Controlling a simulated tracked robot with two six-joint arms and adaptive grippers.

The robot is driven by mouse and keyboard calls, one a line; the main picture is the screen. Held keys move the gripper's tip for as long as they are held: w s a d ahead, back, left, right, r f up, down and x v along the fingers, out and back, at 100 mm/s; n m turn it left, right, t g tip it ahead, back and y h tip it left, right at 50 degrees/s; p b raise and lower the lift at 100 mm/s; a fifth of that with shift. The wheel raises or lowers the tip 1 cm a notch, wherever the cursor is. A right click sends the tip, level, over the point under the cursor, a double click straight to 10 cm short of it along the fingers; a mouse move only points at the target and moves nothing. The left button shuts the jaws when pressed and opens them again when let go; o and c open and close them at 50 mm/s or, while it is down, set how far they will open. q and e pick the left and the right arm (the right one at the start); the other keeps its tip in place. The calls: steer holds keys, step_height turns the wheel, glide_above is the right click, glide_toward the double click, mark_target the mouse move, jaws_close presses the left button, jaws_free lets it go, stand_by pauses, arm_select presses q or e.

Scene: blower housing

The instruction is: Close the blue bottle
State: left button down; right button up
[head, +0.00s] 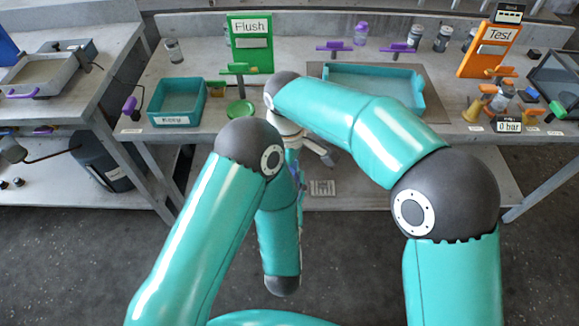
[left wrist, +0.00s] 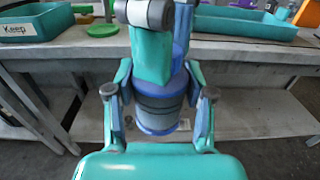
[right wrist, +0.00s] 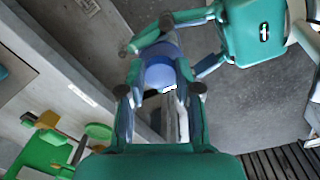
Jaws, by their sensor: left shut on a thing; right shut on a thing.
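The blue bottle (left wrist: 160,112), with a grey band and a blue base, is upright between the fingers of my left gripper (left wrist: 158,85), which is shut on it. My right gripper (right wrist: 162,92) is shut on a rounded blue piece (right wrist: 163,64), seemingly the bottle's lid. In the left wrist view my right gripper (left wrist: 152,55) comes down over the bottle's top and hides it. I cannot tell whether lid and bottle touch. In the head view my arms hide most of both grippers and the bottle.
The grippers are in front of the workbench (head: 215,95). Open floor lies before the bench.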

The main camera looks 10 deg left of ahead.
steer(key=m, duration=0.6)
steer(key=shift+a+m, duration=0.1)
steer(key=shift+m, duration=0.3)
steer(key=m, duration=0.6)
steer(key=shift+a, duration=0.1)
steer(key=o, duration=0.7)
steer(key=shift+o, duration=0.2)
